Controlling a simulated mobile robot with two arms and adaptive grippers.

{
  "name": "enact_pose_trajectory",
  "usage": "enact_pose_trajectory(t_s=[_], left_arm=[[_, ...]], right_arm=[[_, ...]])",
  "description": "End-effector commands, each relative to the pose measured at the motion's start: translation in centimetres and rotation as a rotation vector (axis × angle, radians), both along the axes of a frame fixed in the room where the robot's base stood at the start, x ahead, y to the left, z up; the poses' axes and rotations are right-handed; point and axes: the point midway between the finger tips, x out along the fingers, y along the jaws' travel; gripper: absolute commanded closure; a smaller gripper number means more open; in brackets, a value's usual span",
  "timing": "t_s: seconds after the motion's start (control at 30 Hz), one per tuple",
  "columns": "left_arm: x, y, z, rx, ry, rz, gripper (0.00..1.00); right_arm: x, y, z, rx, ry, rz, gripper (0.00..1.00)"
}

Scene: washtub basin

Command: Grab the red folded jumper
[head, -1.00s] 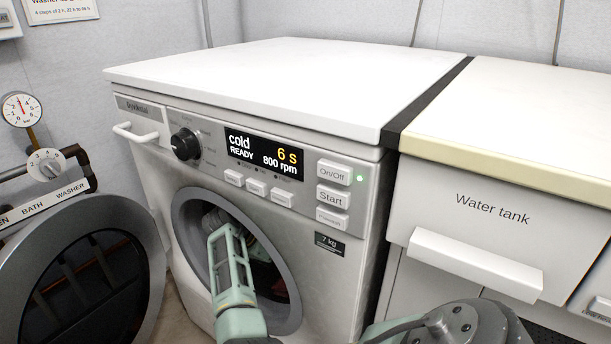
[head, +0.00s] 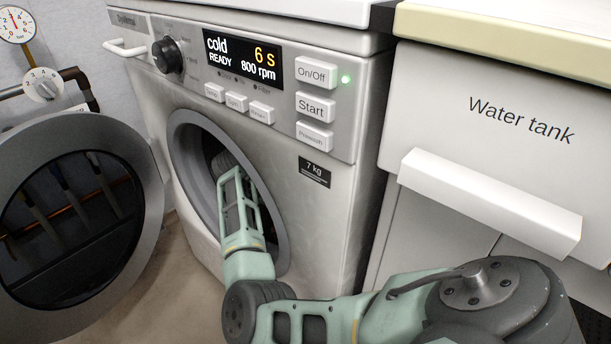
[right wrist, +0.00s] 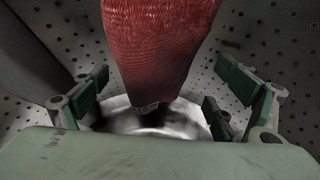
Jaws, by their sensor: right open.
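The red folded jumper (right wrist: 160,45) shows in the right wrist view as a ribbed red bundle at the top middle, narrowing to a dark lower end with a small pale label. It lies inside the perforated metal drum (right wrist: 270,30). My right gripper (right wrist: 158,100) is open, its green fingers spread to the left and right of the jumper's lower end. I see no finger closed on the jumper; how deep it sits between them I cannot tell. In the head view my right arm reaches into the washer opening (head: 195,175), and the jumper is not visible there. My left gripper is not in view.
The washing machine (head: 320,225) has its round door (head: 150,200) swung open to the left. The opening's rim surrounds my arm closely. A water tank drawer (head: 490,200) with a protruding handle stands to the right. Pipes and a gauge (head: 15,25) are at the far left.

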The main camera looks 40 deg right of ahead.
Motion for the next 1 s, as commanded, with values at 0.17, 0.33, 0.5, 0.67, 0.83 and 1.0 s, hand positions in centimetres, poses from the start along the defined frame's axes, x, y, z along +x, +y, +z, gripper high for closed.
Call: enact_pose_trajectory(t_s=[0.17,0.33,0.5,0.67,0.83,1.0], left_arm=[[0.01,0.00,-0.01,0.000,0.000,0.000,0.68],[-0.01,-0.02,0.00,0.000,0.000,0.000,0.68],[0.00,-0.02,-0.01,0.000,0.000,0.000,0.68],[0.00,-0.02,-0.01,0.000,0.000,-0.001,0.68],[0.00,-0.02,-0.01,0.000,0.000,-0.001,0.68],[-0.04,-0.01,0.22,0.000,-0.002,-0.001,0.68]], right_arm=[[-0.01,-0.03,0.01,0.000,0.000,0.000,0.25],[-0.01,-0.04,0.00,0.000,0.000,0.000,0.39],[-0.03,-0.05,-0.01,0.000,0.001,-0.001,0.54],[-0.04,-0.06,-0.02,0.000,0.001,-0.001,0.68],[-0.03,-0.10,0.05,-0.001,0.000,-0.001,0.70],[-0.08,-0.24,0.20,-0.001,0.000,-0.001,0.70]])
